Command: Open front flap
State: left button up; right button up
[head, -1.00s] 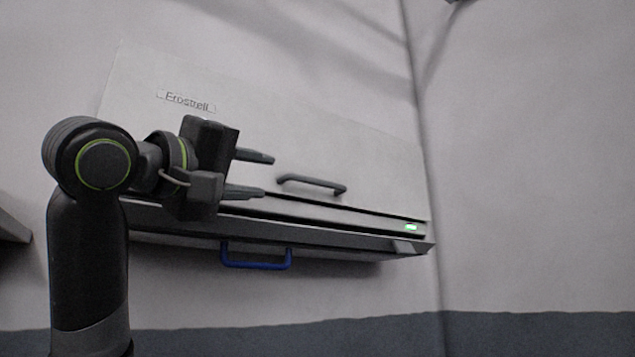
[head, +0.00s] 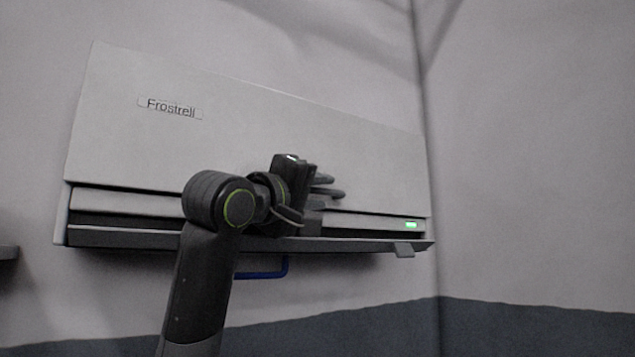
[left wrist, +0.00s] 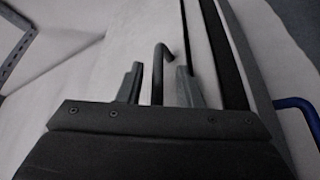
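The front flap (head: 250,130) is a wide pale panel with a "Frostrell" label, on a wall-mounted unit. Its dark bar handle (left wrist: 158,75) shows in the left wrist view between the two fingers of my left gripper (left wrist: 158,88). The fingers are apart, with a gap on each side of the bar, so the gripper is open around it. In the head view my left gripper (head: 328,187) is in front of the flap's lower right part and hides most or all of the handle. The flap looks shut. My right gripper is not in view.
Below the flap run a dark slot and a projecting ledge (head: 130,238). A green light (head: 411,225) glows at the right end, above a small grey tab (head: 404,250). A blue handle (head: 262,272) hangs underneath, partly behind my arm. The wall to the right is bare.

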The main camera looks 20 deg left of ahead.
pick_arm(q)
jog(key=shift+d+r, duration=0.1)
jog(key=shift+c, duration=0.4)
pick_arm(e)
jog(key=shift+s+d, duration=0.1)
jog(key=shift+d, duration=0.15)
pick_arm(q)
grip_shut()
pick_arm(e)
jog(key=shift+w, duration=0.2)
